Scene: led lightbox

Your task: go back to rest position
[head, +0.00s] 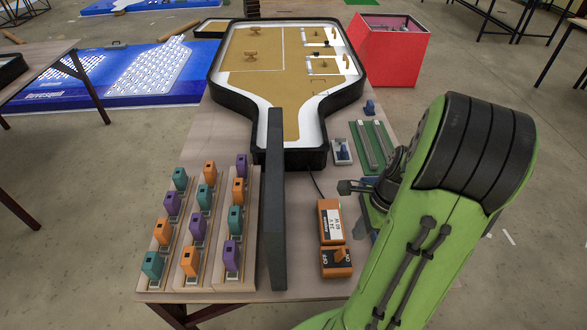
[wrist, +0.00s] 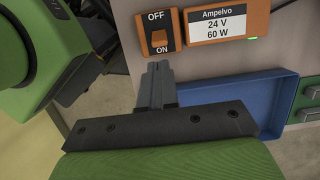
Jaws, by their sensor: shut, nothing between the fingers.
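My gripper (head: 347,187) is at the right side of the table in the head view, reached by my green arm. In the wrist view its grey fingers (wrist: 157,72) are closed together with nothing between them. They point towards the orange switch box (wrist: 158,30), whose rocker sits between the OFF and ON labels. The tips are below the switch in that picture; whether they touch it I cannot tell. In the head view the switch box (head: 336,262) stands in front of the orange power supply (head: 331,221), labelled 24 V 60 W. A small green light shows on the supply in the wrist view.
A black-rimmed lightbox panel (head: 226,66) fills the table's back. Racks of coloured blocks (head: 190,262) stand front left, beside a tall dark bar (head: 277,210). A red bin (head: 389,50) is behind right. A blue tray (wrist: 275,105) lies near my gripper.

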